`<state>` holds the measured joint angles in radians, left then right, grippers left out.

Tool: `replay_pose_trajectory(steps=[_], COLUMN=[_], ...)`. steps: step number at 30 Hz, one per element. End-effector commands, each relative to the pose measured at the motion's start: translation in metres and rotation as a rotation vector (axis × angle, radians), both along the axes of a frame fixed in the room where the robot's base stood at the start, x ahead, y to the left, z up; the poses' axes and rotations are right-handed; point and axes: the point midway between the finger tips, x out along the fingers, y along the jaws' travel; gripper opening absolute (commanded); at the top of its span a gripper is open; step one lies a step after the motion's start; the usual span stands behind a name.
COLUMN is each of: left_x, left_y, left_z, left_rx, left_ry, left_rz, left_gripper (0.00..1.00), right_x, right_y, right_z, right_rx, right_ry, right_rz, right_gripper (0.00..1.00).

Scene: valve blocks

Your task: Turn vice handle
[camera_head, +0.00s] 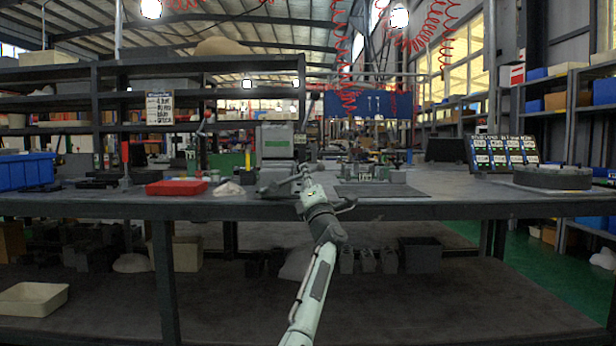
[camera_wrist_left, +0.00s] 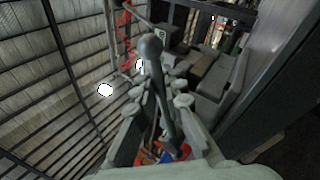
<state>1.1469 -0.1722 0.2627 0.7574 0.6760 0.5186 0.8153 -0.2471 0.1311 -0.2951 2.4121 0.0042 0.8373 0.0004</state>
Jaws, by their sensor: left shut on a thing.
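The vice handle (camera_wrist_left: 165,95) is a grey bar with a round ball at its end, seen close up in the left wrist view. It runs between the fingers of my left gripper (camera_wrist_left: 158,88), which is shut on it. In the head view my left gripper (camera_head: 305,180) is at the front edge of the workbench, in front of the grey vice (camera_head: 272,178). There the handle is small and hard to tell from the fingers. Grey blocky metal, likely the vice body, shows in the wrist view (camera_wrist_left: 215,78). My right gripper is not in view.
The workbench (camera_head: 450,208) spans the view. A red tray (camera_head: 176,187) lies left of the vice, and a dark plate (camera_head: 382,191) lies to the right. A grey round part (camera_head: 552,177) and a display of cards (camera_head: 502,151) are at the far right.

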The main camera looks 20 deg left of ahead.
Motion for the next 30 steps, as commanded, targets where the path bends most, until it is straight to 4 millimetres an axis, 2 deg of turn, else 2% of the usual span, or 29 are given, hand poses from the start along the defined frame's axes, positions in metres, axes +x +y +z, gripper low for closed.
replay_pose_trajectory(steps=[17, 18, 22, 30], left_x=[-0.0012, -0.0011, -0.001, -0.0007], left_y=[0.0027, 0.0027, 0.0021, 0.0012], left_z=[0.0011, 0.001, 0.0013, 0.0019], left_rx=[-0.032, -0.032, -0.03, -0.029], left_ry=[-0.011, -0.011, -0.011, -0.01], left_rz=[0.004, 0.004, 0.003, 0.001], left_gripper=[0.0, 0.13, 0.29, 0.32], right_x=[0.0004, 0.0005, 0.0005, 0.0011], right_y=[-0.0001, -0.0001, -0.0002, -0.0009], right_z=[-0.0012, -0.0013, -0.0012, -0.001], right_rx=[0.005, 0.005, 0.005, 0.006], right_ry=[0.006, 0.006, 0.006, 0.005], right_rz=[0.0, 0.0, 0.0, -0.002], right_gripper=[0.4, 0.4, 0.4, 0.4])
